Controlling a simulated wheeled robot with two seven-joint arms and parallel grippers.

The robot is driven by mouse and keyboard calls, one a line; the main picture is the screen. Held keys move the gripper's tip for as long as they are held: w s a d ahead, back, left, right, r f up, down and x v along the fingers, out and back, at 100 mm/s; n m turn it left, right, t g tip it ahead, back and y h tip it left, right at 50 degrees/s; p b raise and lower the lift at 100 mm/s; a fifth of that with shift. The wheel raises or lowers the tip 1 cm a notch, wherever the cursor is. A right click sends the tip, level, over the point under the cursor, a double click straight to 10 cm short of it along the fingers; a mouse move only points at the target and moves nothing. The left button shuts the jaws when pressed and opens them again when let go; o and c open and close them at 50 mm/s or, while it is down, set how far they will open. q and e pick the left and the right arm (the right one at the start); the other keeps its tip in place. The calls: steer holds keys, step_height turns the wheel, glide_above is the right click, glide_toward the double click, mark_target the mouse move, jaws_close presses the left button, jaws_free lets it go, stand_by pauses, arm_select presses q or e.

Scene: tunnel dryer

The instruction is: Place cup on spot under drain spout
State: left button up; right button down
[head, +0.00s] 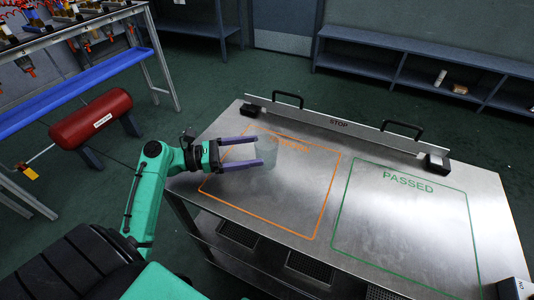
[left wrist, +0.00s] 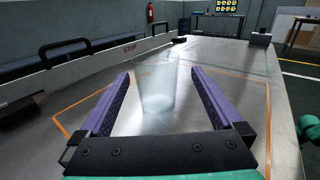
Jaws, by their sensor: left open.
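A clear, see-through cup (head: 266,156) stands upright on the steel table, inside the orange outlined area. My left gripper (head: 260,152) is open, with its two purple fingers reaching to either side of the cup. In the left wrist view the cup (left wrist: 157,88) stands between the fingers (left wrist: 158,92), with a gap visible on both sides. No drain spout shows clearly in these views. My right gripper is not in view.
The steel table (head: 400,240) has a free green PASSED outline at right. A STOP rail (head: 340,124) with black handles runs along its back edge. A red tank (head: 92,118) and a blue-shelved rack (head: 70,90) stand at left. Shelves (head: 400,65) line the wall.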

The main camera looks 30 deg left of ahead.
mark_target(277, 144)
arm_select(q)
steer(key=x, duration=0.5)
steer(key=shift+w+r, duration=0.25)
steer(key=shift+w, duration=0.05)
